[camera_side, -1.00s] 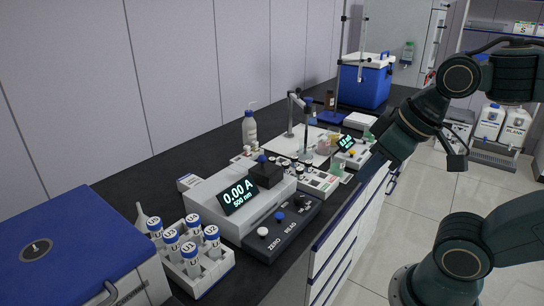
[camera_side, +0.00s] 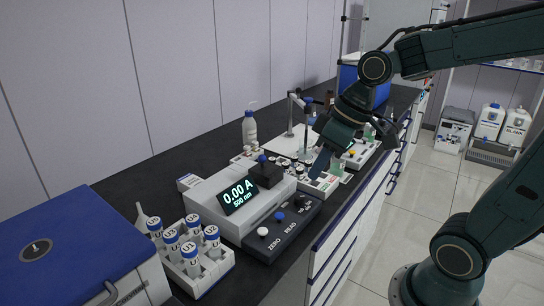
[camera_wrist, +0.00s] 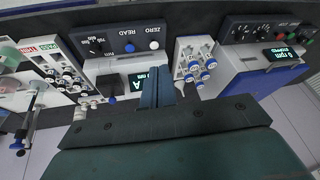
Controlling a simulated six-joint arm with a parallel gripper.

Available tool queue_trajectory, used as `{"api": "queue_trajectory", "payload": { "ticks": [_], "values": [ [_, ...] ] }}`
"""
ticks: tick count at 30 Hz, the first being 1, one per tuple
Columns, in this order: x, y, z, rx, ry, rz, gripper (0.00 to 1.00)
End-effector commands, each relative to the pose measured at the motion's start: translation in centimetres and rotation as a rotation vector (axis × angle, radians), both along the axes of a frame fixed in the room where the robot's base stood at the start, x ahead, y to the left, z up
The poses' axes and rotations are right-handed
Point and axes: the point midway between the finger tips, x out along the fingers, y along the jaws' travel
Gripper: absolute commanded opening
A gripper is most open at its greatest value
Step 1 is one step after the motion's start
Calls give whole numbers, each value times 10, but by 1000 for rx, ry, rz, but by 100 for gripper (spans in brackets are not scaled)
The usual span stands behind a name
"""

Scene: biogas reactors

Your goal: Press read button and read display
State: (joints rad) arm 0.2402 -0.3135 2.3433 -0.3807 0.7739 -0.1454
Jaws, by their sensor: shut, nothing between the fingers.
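The photometer (camera_side: 205,207) stands on the bench, and its lit display (camera_side: 238,197) shows 0.00 A and 500 nm. On its dark front panel (camera_side: 270,243) are the blue READ button (camera_side: 279,216), the white ZERO button (camera_side: 262,232) and a dark knob. The wrist view also shows the READ button (camera_wrist: 129,48) and the ZERO button (camera_wrist: 154,45). My gripper (camera_side: 319,168) is shut and empty, pointing down, above and to the right of the panel, apart from the buttons. In the wrist view my gripper (camera_wrist: 158,72) covers part of the display (camera_wrist: 138,80).
A rack of blue-capped vials (camera_side: 186,262) stands left of the photometer, beside a blue-lidded box (camera_side: 65,245). A wash bottle (camera_side: 249,127) and an electrode stand (camera_side: 290,115) stand behind. A dark block with a blue knob (camera_side: 265,172) sits on the photometer.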

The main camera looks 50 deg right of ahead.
Motion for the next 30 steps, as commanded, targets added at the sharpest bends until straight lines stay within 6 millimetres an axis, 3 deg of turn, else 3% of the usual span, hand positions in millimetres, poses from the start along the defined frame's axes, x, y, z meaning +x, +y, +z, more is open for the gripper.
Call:
{"api": "queue_trajectory", "payload": {
  "ticks": [15, 30],
  "values": [
    [59, -14, -33, 174, 29, 122, 0],
    [100, -40, -68, 388, -16, 195, 0]
  ]
}}
